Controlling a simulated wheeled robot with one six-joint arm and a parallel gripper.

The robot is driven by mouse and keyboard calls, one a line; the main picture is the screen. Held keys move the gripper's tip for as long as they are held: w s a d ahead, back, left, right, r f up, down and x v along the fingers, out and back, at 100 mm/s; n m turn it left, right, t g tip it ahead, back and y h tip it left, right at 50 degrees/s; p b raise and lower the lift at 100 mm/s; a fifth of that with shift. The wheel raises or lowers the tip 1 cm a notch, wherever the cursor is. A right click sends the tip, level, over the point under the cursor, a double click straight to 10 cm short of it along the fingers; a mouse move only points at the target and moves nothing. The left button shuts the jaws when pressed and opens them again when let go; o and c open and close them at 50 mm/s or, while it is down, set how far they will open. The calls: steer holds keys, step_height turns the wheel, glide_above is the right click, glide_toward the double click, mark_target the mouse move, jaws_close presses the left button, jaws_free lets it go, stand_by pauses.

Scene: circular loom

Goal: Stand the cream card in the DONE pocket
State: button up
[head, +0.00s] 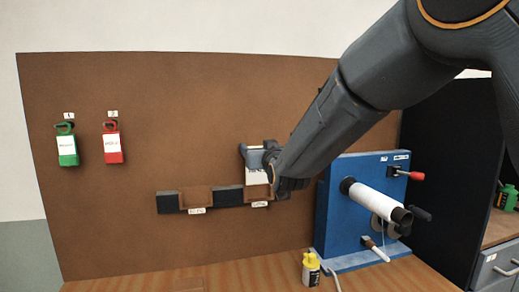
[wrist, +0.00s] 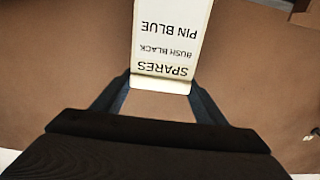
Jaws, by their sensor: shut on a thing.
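The cream card (wrist: 170,35) is between the two fingers of my gripper (wrist: 160,86) in the wrist view. It reads SPARES, BUSH BLACK and PIN BLUE, upside down there. In the head view my gripper (head: 256,158) holds the card (head: 257,177) upright at the right-hand brown pocket (head: 258,193) of the dark rail. The card's lower edge meets the pocket's top there; I cannot tell whether it is inside or in front. A second brown pocket (head: 196,196) is to the left. Both pocket labels are too small to read.
A green tag (head: 67,150) and a red tag (head: 113,148) hang on the brown board (head: 150,100) at left. The blue loom box (head: 335,205) with a white roll (head: 375,199) stands close to the right of my arm. A yellow bottle (head: 311,270) stands on the bench.

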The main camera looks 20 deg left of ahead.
steer(key=shift+f, duration=0.15)
steer(key=b, duration=0.3)
glide_above(259, 184)
steer(key=shift+f, duration=2.1)
steer(key=o, duration=1.3)
steer(key=shift+c, duration=0.2)
steer(key=b+v, duration=0.3)
steer(key=v, duration=0.4)
steer(key=shift+s+d, duration=0.25)
